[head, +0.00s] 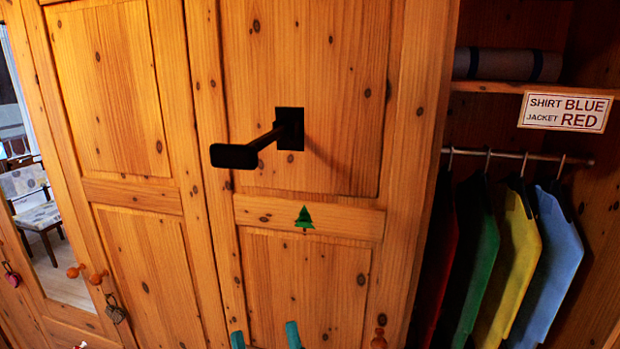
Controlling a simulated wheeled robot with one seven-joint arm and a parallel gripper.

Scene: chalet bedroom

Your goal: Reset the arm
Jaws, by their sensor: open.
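Two teal fingertips of my gripper (265,336) show at the bottom edge of the head view. They are apart, with nothing seen between them. The rest of my gripper and my arm are below the frame. Behind the fingertips is the lower panel of a pine wardrobe door (305,280). I cannot tell how far the fingertips are from the door.
A black hook (236,155) juts from the door. At right, an open compartment holds red, green (478,250), yellow (515,260) and blue (553,255) garments on a rail (515,154). A sign (566,110) hangs above. Wooden knobs (98,277) and a mirror (45,215) are left.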

